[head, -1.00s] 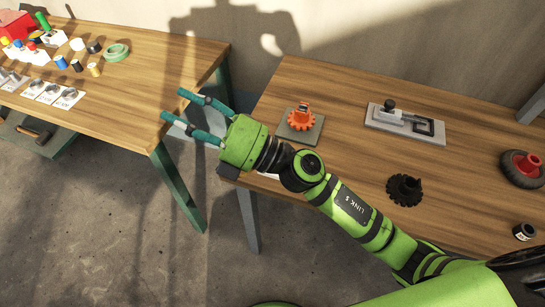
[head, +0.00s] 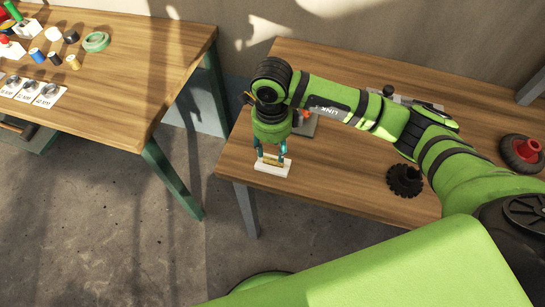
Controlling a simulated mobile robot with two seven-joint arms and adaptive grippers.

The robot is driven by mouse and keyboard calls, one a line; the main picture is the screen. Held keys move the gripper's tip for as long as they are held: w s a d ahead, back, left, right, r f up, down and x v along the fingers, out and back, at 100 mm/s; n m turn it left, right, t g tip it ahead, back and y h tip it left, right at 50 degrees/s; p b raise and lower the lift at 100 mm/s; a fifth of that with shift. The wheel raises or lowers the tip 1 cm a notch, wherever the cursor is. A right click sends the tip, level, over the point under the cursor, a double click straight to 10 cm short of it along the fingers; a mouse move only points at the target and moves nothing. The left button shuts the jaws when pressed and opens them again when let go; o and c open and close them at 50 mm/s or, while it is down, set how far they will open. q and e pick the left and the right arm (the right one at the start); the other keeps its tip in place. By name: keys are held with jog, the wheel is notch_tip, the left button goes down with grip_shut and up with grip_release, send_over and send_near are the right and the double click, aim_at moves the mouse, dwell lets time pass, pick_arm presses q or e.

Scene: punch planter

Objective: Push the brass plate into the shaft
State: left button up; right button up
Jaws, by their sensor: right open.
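My right gripper (head: 271,155) points down over the left front corner of the right table, its two teal fingers apart. Between and just below the fingertips is a small white block (head: 273,170) lying on the table. A thin brass-coloured strip, likely the brass plate (head: 272,160), shows on top of the block between the fingers. I cannot tell whether the fingers touch it. I cannot make out the shaft for certain. My left gripper is not in view.
An orange gear on a grey plate (head: 311,124) is mostly hidden behind my right arm. A black gear (head: 404,180) and a red-hubbed wheel (head: 521,153) lie to the right. The left table (head: 130,75) holds spools and a green ring (head: 96,41).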

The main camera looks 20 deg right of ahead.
aim_at(271, 160)
jog(key=f+p, duration=0.1)
jog(key=f, duration=0.1)
jog(key=f+p, duration=0.1)
jog(key=f, duration=0.1)
jog(key=shift+a+f, duration=0.2)
jog(key=shift+f, duration=0.35)
grip_shut()
